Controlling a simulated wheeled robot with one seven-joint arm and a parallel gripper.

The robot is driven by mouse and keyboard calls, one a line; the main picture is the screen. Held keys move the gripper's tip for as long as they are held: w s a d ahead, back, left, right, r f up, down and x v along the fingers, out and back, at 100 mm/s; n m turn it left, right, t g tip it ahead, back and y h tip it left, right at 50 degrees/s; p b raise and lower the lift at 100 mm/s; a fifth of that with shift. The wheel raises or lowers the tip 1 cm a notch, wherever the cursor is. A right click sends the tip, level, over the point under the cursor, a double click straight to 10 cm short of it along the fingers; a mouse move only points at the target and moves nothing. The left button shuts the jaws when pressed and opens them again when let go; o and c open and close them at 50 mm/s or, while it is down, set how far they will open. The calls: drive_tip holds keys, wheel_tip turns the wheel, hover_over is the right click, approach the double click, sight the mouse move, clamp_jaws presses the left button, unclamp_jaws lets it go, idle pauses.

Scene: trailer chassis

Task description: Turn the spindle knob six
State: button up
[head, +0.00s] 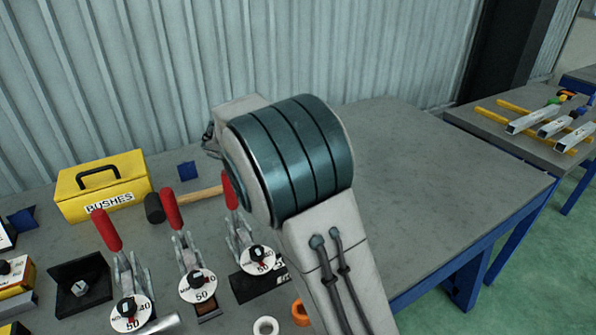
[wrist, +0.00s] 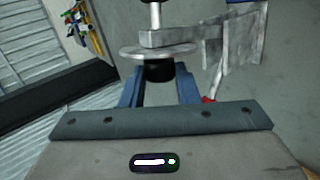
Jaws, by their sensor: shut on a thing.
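In the wrist view, the two blue fingers of my gripper (wrist: 159,78) are closed around a black knob (wrist: 158,71). The knob sits against a pale round disc, seen nearly edge-on, with a metal clamp (wrist: 232,42) beside it. In the head view my arm hides my gripper and the held knob. Three other black knobs on white dials show there: a left one (head: 127,308), a middle one (head: 198,282) and a right one (head: 258,254). I cannot read a six by the held knob, and its turn angle is unclear.
Red-handled toggle clamps (head: 106,230) stand close by the dials. A yellow BUSHES box (head: 102,188) and a mallet (head: 154,208) lie behind them. A white ring (head: 265,326) and an orange ring (head: 299,312) lie in front. The grey bench (head: 430,190) is clear at right.

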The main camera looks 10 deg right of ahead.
drive_tip(key=o, duration=1)
drive_tip(key=shift+a, duration=0.1)
drive_tip(key=v, duration=1.3)
drive_tip(key=shift+s+a+r, duration=0.1)
drive_tip(key=shift+a+r, duration=0.15)
drive_tip(key=shift+a, duration=0.05)
drive_tip(key=shift+c, duration=0.2)
